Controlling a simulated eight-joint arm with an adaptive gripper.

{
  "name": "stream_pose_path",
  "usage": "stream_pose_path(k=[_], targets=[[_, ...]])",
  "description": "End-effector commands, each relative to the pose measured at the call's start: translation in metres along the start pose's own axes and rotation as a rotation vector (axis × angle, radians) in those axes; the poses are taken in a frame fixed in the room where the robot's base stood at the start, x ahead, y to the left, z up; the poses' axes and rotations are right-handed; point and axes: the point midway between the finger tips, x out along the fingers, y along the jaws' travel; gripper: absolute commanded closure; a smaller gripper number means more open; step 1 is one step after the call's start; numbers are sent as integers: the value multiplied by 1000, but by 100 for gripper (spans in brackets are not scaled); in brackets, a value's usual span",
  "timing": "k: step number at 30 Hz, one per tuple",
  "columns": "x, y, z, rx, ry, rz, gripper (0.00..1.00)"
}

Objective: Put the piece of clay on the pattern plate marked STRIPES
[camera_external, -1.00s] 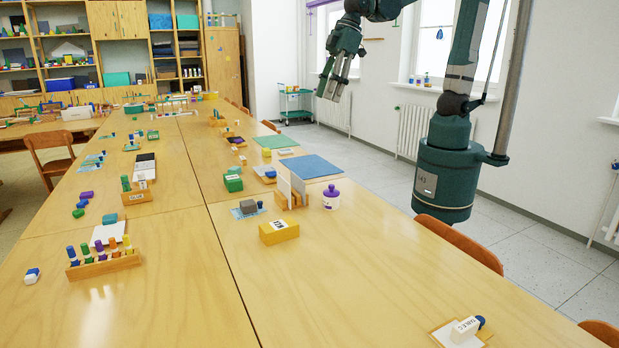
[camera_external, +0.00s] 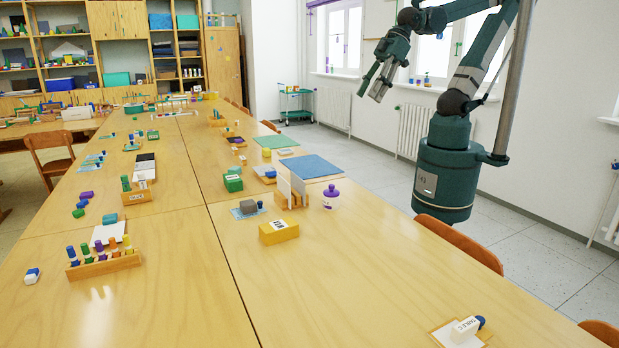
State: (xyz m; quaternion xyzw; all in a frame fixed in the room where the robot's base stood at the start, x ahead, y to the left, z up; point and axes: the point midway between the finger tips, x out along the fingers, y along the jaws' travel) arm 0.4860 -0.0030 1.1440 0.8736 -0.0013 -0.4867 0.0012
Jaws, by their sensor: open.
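My gripper (camera_external: 371,91) hangs open and empty in the air, well above and behind the right side of the table, with its fingers pointing down and left. No piece can be told for sure as the clay.
A blue mat (camera_external: 315,167) lies behind. A rack of coloured bottles (camera_external: 104,262) is at left. The right front table is mostly clear.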

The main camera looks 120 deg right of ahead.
Motion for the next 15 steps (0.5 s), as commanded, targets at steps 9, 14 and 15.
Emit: stream_pose_path(k=[9,14,15], targets=[[-6,-2,43,1,53,-3,54],[-6,-3,52,1,64,-3,54],[-6,-3,53,1,65,-3,54]])
